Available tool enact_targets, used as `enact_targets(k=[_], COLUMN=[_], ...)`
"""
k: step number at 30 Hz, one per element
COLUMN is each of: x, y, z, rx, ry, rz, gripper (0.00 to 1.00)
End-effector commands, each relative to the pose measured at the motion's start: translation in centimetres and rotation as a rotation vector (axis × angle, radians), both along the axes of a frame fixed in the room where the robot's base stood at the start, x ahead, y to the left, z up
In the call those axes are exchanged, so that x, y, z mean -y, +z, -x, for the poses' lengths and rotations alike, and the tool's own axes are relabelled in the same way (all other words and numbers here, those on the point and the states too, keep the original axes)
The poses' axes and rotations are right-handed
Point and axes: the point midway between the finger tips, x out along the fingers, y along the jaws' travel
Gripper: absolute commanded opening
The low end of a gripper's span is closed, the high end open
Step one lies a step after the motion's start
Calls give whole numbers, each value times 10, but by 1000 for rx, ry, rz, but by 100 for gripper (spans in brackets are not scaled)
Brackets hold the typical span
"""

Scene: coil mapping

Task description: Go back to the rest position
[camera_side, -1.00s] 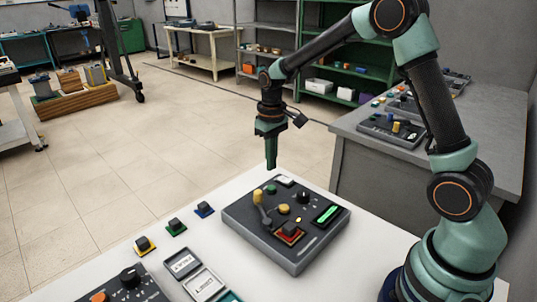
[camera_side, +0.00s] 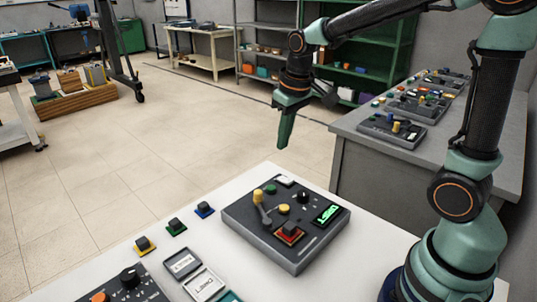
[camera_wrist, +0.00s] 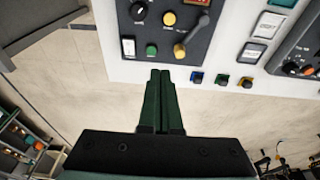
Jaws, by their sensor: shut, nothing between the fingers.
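My gripper (camera_side: 285,135) is shut and empty, its fingers pointing down in the air above and behind the far edge of the white table. It also shows in the wrist view (camera_wrist: 160,75), with the fingers together below the panel. The dark control panel (camera_side: 250,232) lies on the table, apart from the gripper. It carries a yellow-tipped lever (camera_side: 259,197), a yellow button (camera_side: 284,209), a green button (camera_side: 270,189), a black knob (camera_side: 303,197) and a black block on a red square (camera_side: 289,229). Its display (camera_side: 327,214) is lit green with small lettering.
Blue (camera_side: 204,209), green (camera_side: 176,226) and yellow (camera_side: 145,245) based blocks stand left of the panel. A second panel (camera_side: 130,285) and labelled trays (camera_side: 182,263) lie at the front left. A grey bench (camera_side: 350,165) with more panels stands at the right. Open floor lies behind the table.

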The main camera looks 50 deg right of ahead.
Motion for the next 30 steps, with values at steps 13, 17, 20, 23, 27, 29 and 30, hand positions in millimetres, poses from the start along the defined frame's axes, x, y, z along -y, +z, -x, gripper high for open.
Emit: enact_targets(k=[13, 17, 20, 23, 27, 29, 30], x=[-20, -23, -24, -24, -24, -24, -24], y=[41, 42, 41, 40, 40, 40, 40], z=[84, 97, 102, 104, 104, 104, 104], rx=[230, 270, 284, 289, 289, 289, 289], ry=[4, 3, 3, 3, 3, 3, 3], rz=[-6, -10, -12, -12, -12, -12, -12], gripper=[0, 0, 0, 0, 0, 0, 0])
